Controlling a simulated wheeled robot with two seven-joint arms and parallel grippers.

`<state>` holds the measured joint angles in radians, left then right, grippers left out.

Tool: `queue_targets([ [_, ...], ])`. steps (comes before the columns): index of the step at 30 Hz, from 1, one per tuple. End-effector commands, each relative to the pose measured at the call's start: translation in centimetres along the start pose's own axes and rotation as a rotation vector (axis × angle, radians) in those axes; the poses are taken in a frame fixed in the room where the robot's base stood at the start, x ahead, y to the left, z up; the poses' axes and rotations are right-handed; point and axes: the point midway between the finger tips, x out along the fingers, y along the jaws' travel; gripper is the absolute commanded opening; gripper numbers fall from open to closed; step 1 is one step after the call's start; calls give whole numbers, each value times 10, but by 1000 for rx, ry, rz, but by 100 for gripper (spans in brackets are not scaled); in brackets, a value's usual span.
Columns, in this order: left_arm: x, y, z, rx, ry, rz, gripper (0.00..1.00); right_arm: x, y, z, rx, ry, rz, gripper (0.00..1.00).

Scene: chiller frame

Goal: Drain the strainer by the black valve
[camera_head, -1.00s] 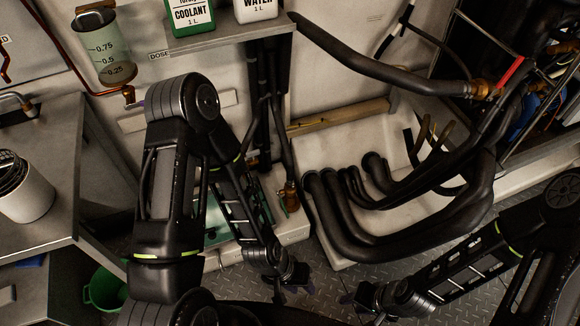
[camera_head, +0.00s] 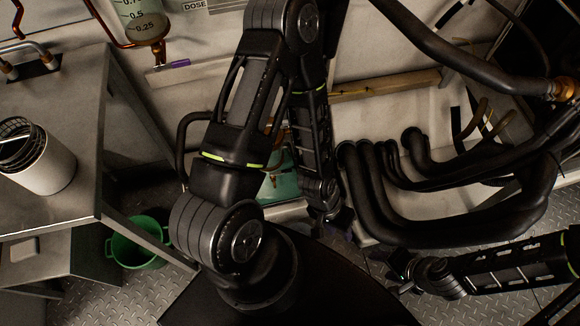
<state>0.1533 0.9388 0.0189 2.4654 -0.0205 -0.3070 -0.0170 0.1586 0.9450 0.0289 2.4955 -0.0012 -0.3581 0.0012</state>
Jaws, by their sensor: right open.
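I cannot make out the black valve; my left arm covers part of the low pipework. A white cylinder with a dark mesh basket (camera_head: 42,165), possibly the strainer, stands on the grey bench at the left. A green bucket (camera_head: 140,243) stands on the floor beside the bench. My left gripper (camera_head: 340,224) hangs low at the centre, in front of the black hoses; it is small and dark, and its jaws are unclear. My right gripper (camera_head: 400,264) is open, low at right of centre, apart from the hoses, with nothing visible in it.
Thick black hoses (camera_head: 440,225) curve across a pale trough at the right. The grey bench (camera_head: 85,110) has an edge near my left arm. A graduated vessel (camera_head: 143,22) hangs at the top. Tread-plate floor (camera_head: 160,285) is clear around the bucket.

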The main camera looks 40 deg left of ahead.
Motion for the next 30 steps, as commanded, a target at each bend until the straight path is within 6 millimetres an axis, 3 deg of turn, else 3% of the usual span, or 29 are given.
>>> queue_targets([
  [1,16,-9,-8,24,-2,-3,35,16,7,-1,1,2,1,60],
  [5,49,-33,-34,126,-37,-20,35,50,22,-3,4,7,3,60],
  [8,77,-62,-62,239,-79,-52,35,86,37,-5,8,13,6,60],
  [12,106,-119,-109,418,-162,-135,35,141,62,-9,14,23,11,60],
  [14,112,-147,-130,491,-205,-183,35,164,73,-11,17,27,13,60],
  [17,110,-193,-160,588,-286,-272,35,200,89,-13,21,34,17,60],
  [21,90,-246,-192,669,-396,-387,35,238,106,-16,25,42,20,60],
  [25,67,-275,-207,698,-472,-460,35,257,115,-18,28,47,22,60],
  [30,48,-287,-212,706,-516,-497,35,263,118,-19,29,50,23,60],
])
